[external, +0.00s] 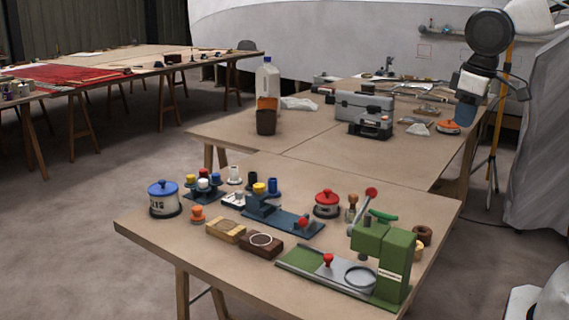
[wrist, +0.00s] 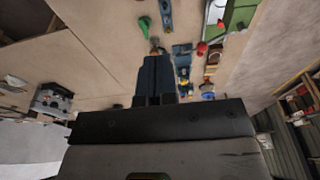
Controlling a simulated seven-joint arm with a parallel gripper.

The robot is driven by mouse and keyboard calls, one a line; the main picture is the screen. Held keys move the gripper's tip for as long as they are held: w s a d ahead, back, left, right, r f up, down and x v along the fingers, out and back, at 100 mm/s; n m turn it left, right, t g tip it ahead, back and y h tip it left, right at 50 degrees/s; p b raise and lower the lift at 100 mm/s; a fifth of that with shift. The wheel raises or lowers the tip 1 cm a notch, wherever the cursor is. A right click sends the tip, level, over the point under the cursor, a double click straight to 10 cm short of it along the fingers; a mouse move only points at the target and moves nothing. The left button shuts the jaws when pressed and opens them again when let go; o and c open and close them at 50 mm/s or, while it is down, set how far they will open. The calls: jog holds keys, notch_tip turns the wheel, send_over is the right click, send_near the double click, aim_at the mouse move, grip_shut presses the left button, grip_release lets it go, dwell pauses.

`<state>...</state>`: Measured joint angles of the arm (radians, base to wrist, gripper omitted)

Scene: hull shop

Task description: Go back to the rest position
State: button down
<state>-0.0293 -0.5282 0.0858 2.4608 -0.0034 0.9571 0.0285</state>
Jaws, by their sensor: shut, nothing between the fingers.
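My gripper (external: 466,118) hangs at the upper right of the external view, with its dark blue-grey fingers pointing down. It appears in front of the right end of the back table, well above the front table. In the wrist view, my gripper (wrist: 155,58) has its two fingers pressed together and holds nothing. The front table (external: 140,226) carries a green press (external: 395,262), a blue-lidded pot (external: 164,198), a red-lidded pot (external: 327,203) and a blue-grey fixture (external: 285,218). All of these stand apart from my gripper.
A wooden block (external: 261,244) lies near the front table's edge. The back table holds a grey toolbox (external: 362,106) and a bottle (external: 267,80). An orange tripod (external: 495,140) stands at the right. The air around my gripper looks free.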

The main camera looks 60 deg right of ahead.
jog(key=shift+t, duration=0.4)
jog(key=shift+s+d+f, duration=0.1)
jog(key=shift+s+d, duration=0.15)
jog(key=shift+s, duration=0.55)
jog(key=shift+s+d+r, duration=0.1)
jog(key=shift+s+d, duration=0.1)
jog(key=shift+s, duration=0.55)
jog(key=shift+s+d+f, duration=0.1)
jog(key=shift+s+d, duration=0.15)
jog(key=shift+s, duration=0.55)
